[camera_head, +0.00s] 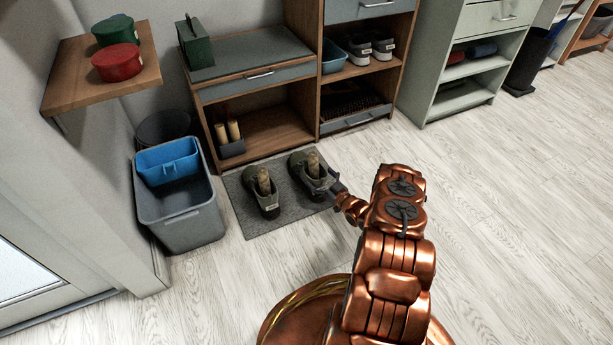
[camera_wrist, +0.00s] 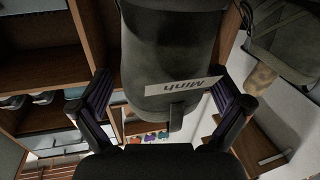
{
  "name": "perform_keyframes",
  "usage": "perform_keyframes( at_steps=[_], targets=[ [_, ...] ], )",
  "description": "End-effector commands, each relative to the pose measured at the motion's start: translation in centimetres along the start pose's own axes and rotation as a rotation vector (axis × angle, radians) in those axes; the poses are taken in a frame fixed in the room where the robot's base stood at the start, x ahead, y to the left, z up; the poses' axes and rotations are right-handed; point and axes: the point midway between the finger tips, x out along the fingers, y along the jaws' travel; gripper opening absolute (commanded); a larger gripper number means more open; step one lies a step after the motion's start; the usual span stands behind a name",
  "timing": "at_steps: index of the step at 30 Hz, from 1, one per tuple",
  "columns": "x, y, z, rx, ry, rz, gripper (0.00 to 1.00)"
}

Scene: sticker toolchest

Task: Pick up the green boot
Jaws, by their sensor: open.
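Two dark green boots stand side by side on a grey mat (camera_head: 243,213). The right boot (camera_head: 303,163) is beside my gripper (camera_head: 333,187), which reaches it from the right. The left boot (camera_head: 264,191) stands apart from the gripper. In the wrist view, a green boot (camera_wrist: 165,50) with a white label (camera_wrist: 187,87) reading "Minh" upside down fills the upper middle. My gripper (camera_wrist: 162,90) is open, with one finger on each side of this boot's labelled end. The other boot (camera_wrist: 289,42) shows at the upper right. I cannot tell whether the fingers touch the boot.
A wooden cabinet (camera_head: 268,148) stands close behind the mat. A grey bin (camera_head: 181,215) with a blue tub (camera_head: 168,163) stands left of it. A wall shelf (camera_head: 72,80) holds red and green containers. The floor (camera_head: 490,220) to the right is clear.

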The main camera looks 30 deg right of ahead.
Motion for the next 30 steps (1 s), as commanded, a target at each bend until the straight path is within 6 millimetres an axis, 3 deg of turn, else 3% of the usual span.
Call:
perform_keyframes(
  at_steps=[7,17,30],
  targets=[
    [3.0,0.0,-0.2,-0.004,0.003,-0.004,1.00],
    [3.5,-0.1,-0.4,-0.002,0.001,-0.005,1.00],
    [3.5,-0.1,-0.4,-0.002,0.002,-0.004,0.54]
  ],
)
